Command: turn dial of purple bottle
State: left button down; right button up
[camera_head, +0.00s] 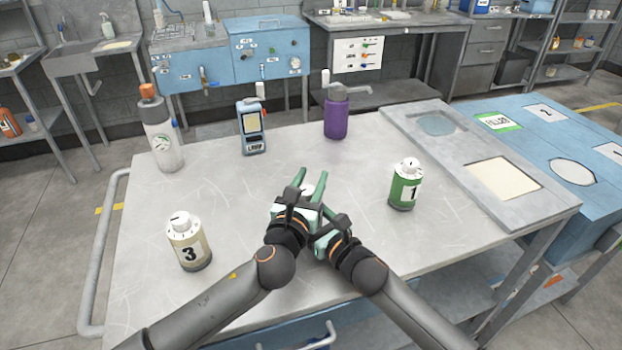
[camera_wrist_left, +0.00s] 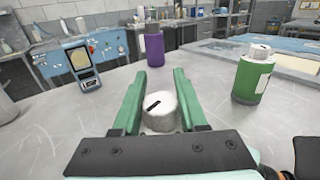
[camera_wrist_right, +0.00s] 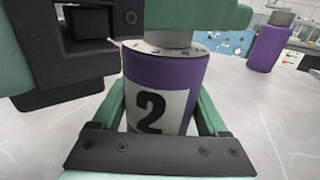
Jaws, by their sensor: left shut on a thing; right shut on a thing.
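The purple bottle with a white label and black "2" (camera_wrist_right: 160,85) stands upright between the fingers of my right gripper (camera_wrist_right: 160,115) in the right wrist view. Its white round dial with a black mark (camera_wrist_left: 160,110) shows from above in the left wrist view. My left gripper (camera_wrist_left: 158,92) is shut on the dial, one green finger on each side. In the head view my left gripper (camera_head: 310,186) covers most of the bottle. My right gripper (camera_head: 322,232) sits lower at the right, its fingertips mostly hidden.
On the grey table (camera_head: 250,285) stand a green bottle "1" (camera_head: 405,188), a beige bottle "3" (camera_head: 187,243), a blue handheld device (camera_head: 251,128), an orange-topped bottle (camera_head: 160,135) and a purple pump bottle (camera_head: 336,118). A grey panel with cut-outs (camera_head: 465,150) lies at the right.

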pick_arm(q)
jog(key=shift+a+n+y, duration=0.25)
jog(key=shift+n+y, duration=0.55)
jog(key=shift+y, duration=0.4)
jog(key=shift+c, duration=2.2)
grip_release()
jog(key=s+a, duration=0.1)
jog(key=s, duration=1)
jog(key=shift+s+a, duration=0.35)
jog(key=shift+s, duration=0.05)
